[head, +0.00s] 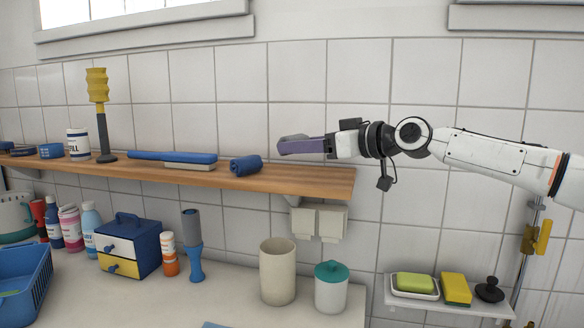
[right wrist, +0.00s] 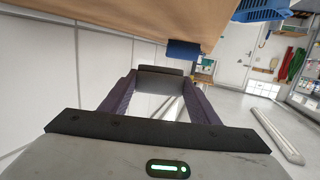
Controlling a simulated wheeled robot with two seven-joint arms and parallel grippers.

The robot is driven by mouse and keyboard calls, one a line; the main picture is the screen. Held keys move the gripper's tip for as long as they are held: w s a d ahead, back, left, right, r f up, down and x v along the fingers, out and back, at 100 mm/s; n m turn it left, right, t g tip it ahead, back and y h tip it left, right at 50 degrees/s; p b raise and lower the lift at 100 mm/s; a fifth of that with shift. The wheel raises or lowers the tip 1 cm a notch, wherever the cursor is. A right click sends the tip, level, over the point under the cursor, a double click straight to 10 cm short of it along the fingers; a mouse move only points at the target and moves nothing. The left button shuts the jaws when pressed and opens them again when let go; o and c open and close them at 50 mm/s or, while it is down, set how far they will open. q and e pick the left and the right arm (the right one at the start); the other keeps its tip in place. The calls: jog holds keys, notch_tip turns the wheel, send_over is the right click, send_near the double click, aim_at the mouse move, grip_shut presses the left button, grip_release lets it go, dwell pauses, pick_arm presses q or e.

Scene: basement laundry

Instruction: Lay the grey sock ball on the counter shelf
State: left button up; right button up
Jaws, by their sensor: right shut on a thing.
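My right gripper (head: 290,146) reaches in from the right and is shut on the grey sock ball (right wrist: 160,80), a dark grey roll between the purple fingers in the right wrist view. In the head view the fingers mostly hide it. The wooden counter shelf (head: 315,182) runs along the tiled wall; the gripper shows above its right end. The shelf also shows at the top of the right wrist view (right wrist: 120,18). A blue rolled cloth (head: 246,165) lies on the shelf, left of the gripper. My left gripper is not in view.
Left of the blue roll, the shelf holds a flat blue item (head: 172,156), a yellow-topped brush (head: 98,90) and a white jar (head: 78,144). The shelf's right end is bare. Below, the counter holds a beige canister (head: 277,272) and a teal-lidded jar (head: 331,290).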

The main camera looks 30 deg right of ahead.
aim_at(302, 178)
notch_tip(302, 178, down, 5)
jog(key=shift+r, duration=0.1)
jog(key=shift+f, duration=0.25)
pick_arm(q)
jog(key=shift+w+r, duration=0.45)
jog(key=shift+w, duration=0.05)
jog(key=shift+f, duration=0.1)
pick_arm(e)
jog(key=shift+f, duration=0.1)
jog(key=o, duration=1.1)
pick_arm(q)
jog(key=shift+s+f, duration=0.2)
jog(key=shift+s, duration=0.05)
pick_arm(e)
jog(key=shift+o, duration=0.2)
